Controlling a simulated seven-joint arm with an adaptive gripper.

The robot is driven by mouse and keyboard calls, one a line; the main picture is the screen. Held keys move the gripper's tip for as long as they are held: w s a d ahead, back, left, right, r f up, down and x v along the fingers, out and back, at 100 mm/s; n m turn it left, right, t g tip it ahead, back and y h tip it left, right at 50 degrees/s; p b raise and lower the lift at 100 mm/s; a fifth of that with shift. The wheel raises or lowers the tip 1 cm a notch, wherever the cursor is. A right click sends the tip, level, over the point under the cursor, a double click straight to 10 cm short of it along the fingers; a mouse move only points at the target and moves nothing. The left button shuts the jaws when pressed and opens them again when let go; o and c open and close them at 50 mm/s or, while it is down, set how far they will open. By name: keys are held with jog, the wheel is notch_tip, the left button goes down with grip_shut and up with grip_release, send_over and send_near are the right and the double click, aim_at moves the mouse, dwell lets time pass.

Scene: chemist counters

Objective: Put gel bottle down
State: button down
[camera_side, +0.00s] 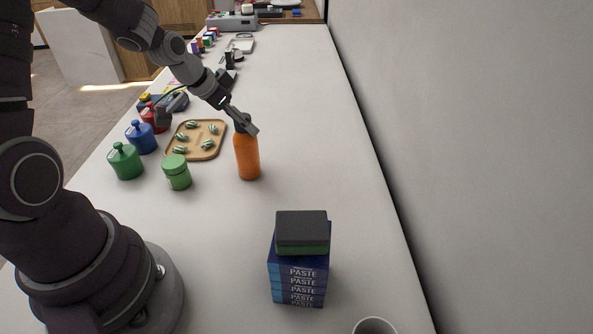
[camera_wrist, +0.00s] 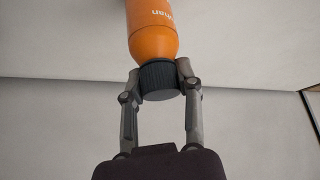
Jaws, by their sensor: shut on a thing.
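The gel bottle is orange with a dark grey cap. In the side view the bottle (camera_side: 247,160) is upright at or just above the counter, right of the wooden tray; I cannot tell whether its base touches the counter. My gripper (camera_side: 244,124) is at the top of the bottle and hides most of the cap. In the wrist view the orange bottle (camera_wrist: 152,35) is at the top of the picture, and the fingers of my gripper (camera_wrist: 160,76) are shut on the sides of its cap (camera_wrist: 159,80).
A wooden tray (camera_side: 222,129) with several striped capsules lies left of the bottle. A green jar (camera_side: 176,173) and green, blue and red lidded pots stand further left. A stack of blue paste boxes (camera_side: 297,286) with a dark block (camera_side: 301,230) on top stands in front. The counter (camera_side: 330,150) right of the bottle is clear up to the wall.

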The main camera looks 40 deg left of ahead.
jog(key=shift+f, duration=0.1)
jog(key=c, duration=0.8)
grip_release()
jog(key=shift+o, duration=0.2)
jog(key=d+v, duration=0.1)
jog(key=v, duration=1)
jog(key=s+d+r+n+g, duration=0.1)
jog(key=s+d, duration=0.7)
jog(key=shift+d+r+y, duration=0.3)
jog(key=shift+d+r, duration=0.05)
jog(key=shift+r, duration=0.05)
jog(key=shift+s, duration=0.1)
